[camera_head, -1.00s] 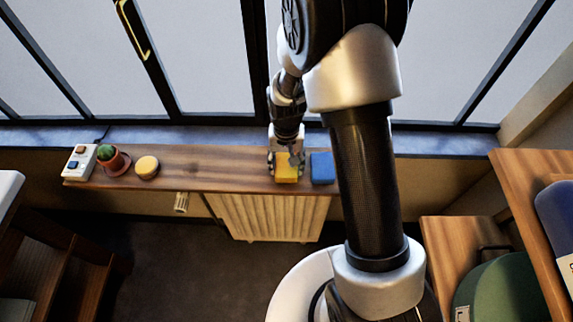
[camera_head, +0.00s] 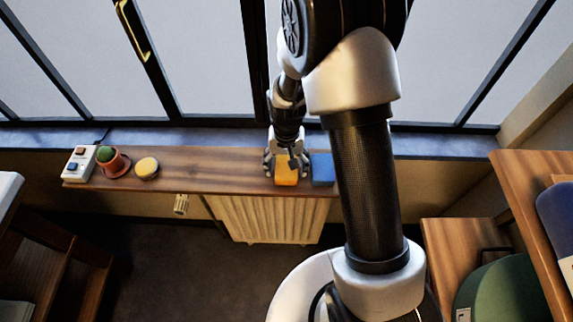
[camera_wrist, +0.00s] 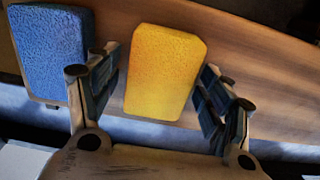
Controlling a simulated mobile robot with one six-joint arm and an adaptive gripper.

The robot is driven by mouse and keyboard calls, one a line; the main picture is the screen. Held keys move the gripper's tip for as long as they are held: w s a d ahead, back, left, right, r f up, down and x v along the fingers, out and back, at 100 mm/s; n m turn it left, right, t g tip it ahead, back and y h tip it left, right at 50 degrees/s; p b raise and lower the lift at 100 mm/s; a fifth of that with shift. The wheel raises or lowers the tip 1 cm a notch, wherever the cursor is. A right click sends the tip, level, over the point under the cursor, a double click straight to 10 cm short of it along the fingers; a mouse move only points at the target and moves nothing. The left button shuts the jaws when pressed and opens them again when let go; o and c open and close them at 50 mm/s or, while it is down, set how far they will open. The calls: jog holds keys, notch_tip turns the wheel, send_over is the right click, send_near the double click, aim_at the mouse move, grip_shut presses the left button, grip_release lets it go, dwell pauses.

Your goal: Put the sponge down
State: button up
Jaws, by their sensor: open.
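A yellow sponge (camera_head: 286,177) lies at the right part of the wooden shelf in the head view. In the wrist view the yellow sponge (camera_wrist: 163,72) sits between my two fingers, with a visible gap on each side. My gripper (camera_head: 285,163) is open around it and hides its far part in the head view. In the wrist view my gripper (camera_wrist: 158,95) shows both fingers spread. A blue sponge (camera_head: 322,169) is just right of the yellow one. It also shows in the wrist view (camera_wrist: 50,50), left of and close to the left finger.
The wooden shelf (camera_head: 215,172) runs under the window above a radiator (camera_head: 268,218). A button box (camera_head: 78,164), a potted cactus (camera_head: 108,160) and a yellow round object (camera_head: 147,167) stand at its left end. The shelf's middle is clear.

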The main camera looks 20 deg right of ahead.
notch_tip(320, 180, up, 13)
jog(key=p, duration=0.5)
notch_tip(320, 180, up, 14)
jog(key=n+t, duration=0.2)
send_over(287, 166)
jog(key=s, duration=0.8)
jog(key=s+r+t, duration=0.1)
jog(key=s+r, duration=0.2)
jog(key=s, duration=0.3)
jog(key=s+r+n+t, duration=0.1)
jog(key=s+r, duration=0.2)
jog(key=s, duration=0.4)
jog(key=shift+s+r+n+t+b, duration=0.25)
jog(key=shift+r+n+t+b, duration=0.05)
jog(key=shift+o, duration=0.6)
jog(key=shift+w, duration=0.1)
